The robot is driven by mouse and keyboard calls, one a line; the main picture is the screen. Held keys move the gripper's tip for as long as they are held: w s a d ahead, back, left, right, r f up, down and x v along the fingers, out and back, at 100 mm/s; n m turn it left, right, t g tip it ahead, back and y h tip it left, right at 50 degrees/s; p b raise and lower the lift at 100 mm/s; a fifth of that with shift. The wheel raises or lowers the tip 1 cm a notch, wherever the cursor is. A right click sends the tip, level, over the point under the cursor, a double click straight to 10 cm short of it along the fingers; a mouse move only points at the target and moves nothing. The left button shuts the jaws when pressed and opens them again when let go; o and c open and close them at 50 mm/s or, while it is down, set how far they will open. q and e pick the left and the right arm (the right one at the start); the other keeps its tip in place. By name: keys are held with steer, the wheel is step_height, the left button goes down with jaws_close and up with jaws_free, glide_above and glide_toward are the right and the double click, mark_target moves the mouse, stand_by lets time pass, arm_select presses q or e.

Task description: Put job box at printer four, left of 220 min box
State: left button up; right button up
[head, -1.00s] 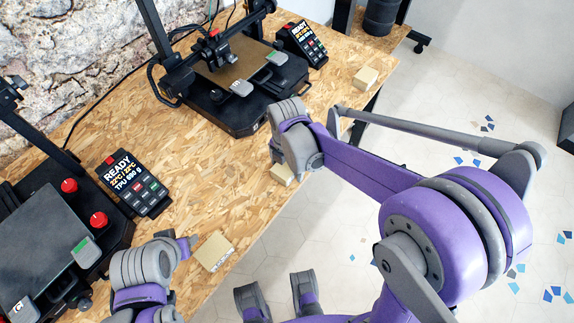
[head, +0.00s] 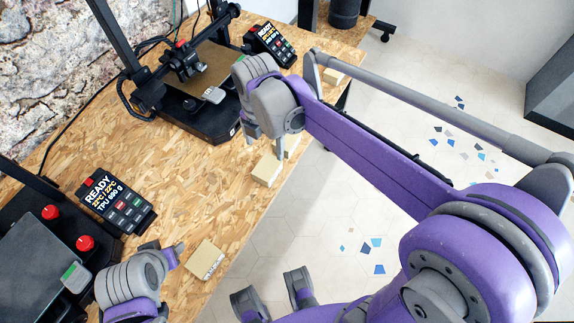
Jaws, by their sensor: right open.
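My right gripper (head: 265,142) points down at the table's front edge, open. Its fingertips are at the upper part of a small pale tan box (head: 266,172); I cannot tell whether they touch it, and no label shows on it. A second tan box (head: 207,259) lies nearer, with small dark print along one edge, too small to read. A third tan box (head: 333,70) is partly hidden behind my right arm at the far end. Which is the job box or the 220 min box I cannot tell. My left wrist shows at lower left; its jaw opening is unclear.
A near printer (head: 38,262) with red knobs stands at left, its screen unit (head: 117,205) reading READY and TPU. A far printer (head: 185,108) stands beyond, with another screen unit (head: 270,44).

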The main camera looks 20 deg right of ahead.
steer(key=s+d+f+m+t, duration=0.2)
steer(key=s+m, duration=0.5)
steer(key=m, duration=0.5)
steer(key=s+d+f+m+t, duration=0.2)
steer(key=s+m, duration=0.6)
steer(key=m, duration=0.5)
steer(key=d+t, duration=0.1)
steer(key=d, duration=0.1)
steer(key=shift+s+d+f+m, duration=0.3)
steer(key=shift+f, duration=0.1)
